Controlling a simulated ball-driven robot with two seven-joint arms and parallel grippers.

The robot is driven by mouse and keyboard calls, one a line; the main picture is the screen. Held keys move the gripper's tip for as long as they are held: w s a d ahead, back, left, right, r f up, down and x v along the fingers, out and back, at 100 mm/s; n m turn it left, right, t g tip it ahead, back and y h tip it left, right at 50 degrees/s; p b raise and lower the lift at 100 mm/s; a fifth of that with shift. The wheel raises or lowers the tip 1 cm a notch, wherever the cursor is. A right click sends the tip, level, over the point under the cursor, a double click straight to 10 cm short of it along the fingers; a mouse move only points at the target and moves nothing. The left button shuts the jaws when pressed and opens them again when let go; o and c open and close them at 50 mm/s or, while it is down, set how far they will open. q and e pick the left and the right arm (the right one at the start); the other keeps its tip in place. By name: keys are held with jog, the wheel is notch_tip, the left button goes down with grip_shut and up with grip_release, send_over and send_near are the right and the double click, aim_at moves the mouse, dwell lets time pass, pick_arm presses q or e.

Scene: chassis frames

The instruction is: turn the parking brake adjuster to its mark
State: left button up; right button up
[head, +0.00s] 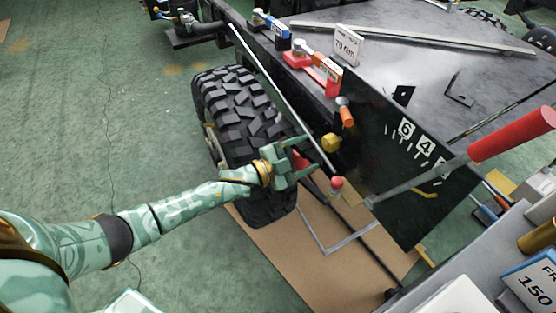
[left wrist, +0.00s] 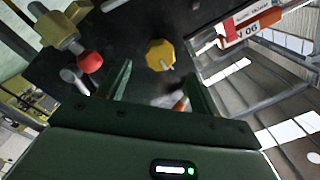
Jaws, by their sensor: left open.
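My left gripper (head: 303,158) is open beside the tyre, reaching toward the dark chassis side. In the left wrist view its fingers (left wrist: 160,82) are spread, and a yellow faceted knob (left wrist: 160,55) shows beyond and between them, apart from both. The yellow knob (head: 331,143) also shows in the head view, right of the fingertips. A long lever with a red grip (head: 512,134) runs beside a panel with a white number scale (head: 423,147). I cannot tell for sure which part is the parking brake adjuster, and I make out no clear mark on the yellow knob. My right gripper is not in view.
A black tyre (head: 240,120) stands close behind my left gripper. A red-capped post (head: 336,184) is just below right; a red knob (left wrist: 90,62) shows in the left wrist view. An orange cylinder (head: 346,116) is above the yellow knob. The green floor at left is open.

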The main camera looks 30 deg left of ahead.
pick_arm(q)
jog(key=p+v, duration=0.2)
jog(key=v, duration=0.6)
jog(key=shift+s, duration=0.1)
